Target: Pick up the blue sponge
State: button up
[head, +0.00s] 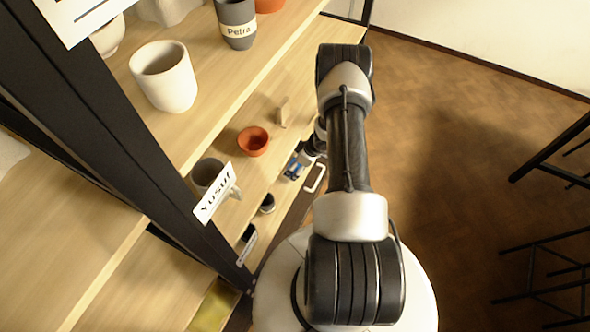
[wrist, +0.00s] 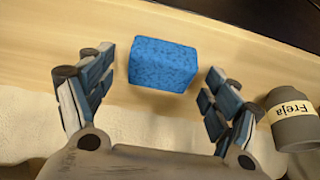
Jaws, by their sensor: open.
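In the wrist view the blue sponge (wrist: 163,65) is a speckled block lying on a pale wooden shelf (wrist: 50,40). My gripper (wrist: 158,82) is open, with one finger to the left of the sponge and one to the right. Gaps show between the fingers and the sponge, so neither finger appears to touch it. In the head view a small blue patch (head: 293,170) shows beside my gripper on a lower shelf; my arm hides much of that area.
A grey pot labelled Freja (wrist: 294,118) lies close to the right finger. A dark shelf post (head: 120,120) stands left. Open floor (head: 440,130) lies right.

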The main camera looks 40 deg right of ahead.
jog(key=shift+x, duration=0.75)
jog(key=shift+r, duration=0.1)
jog(key=shift+c, duration=0.2)
jog(key=c, duration=0.9)
